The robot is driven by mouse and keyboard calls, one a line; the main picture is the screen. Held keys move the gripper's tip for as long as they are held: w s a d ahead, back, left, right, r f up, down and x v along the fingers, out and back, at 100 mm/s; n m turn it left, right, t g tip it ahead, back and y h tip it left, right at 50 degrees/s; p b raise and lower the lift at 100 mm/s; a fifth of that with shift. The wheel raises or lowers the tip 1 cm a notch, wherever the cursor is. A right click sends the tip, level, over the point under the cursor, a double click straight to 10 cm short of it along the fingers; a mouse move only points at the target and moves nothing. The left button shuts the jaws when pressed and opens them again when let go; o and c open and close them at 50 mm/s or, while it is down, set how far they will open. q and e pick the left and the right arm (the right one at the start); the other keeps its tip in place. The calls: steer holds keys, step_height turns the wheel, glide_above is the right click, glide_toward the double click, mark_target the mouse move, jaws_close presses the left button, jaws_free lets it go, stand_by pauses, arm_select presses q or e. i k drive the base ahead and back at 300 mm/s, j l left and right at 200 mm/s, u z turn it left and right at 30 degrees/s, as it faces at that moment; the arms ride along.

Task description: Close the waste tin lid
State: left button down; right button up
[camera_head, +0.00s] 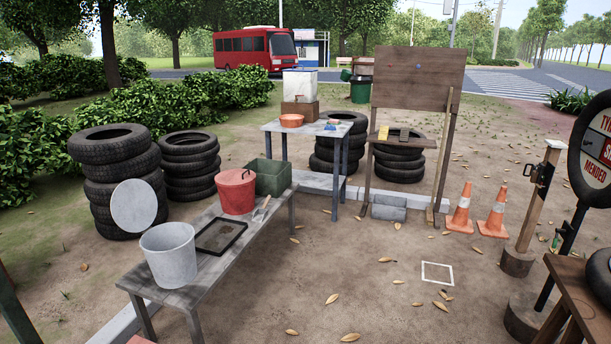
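A grey open-topped tin (170,258) stands at the near end of the long low bench. A round pale grey disc (134,206), which looks like its lid, stands nearly upright at the tin's back left, so the tin's mouth is uncovered. I cannot tell how the disc joins the tin. A red tin (235,196) with a red top and a small handle stands farther along the same bench. No label shows which one is the waste tin. Neither of my grippers is in view.
The bench (190,294) also holds a black-rimmed tray (222,236) and a green crate (270,181). Stacked tyres (112,150) stand behind the disc. A blue-grey table (335,130) and traffic cones (460,212) stand farther off. The dirt ground right of the bench is mostly clear.

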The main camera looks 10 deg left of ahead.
mark_target(134, 205)
steer(key=i, duration=1.95)
steer(key=i+u, duration=0.35)
steer(key=i+l+u, duration=0.15)
steer(key=i+u, duration=0.2)
steer(key=i, duration=0.15)
steer(key=i+l+u, duration=0.35)
steer(key=i+j, duration=0.1)
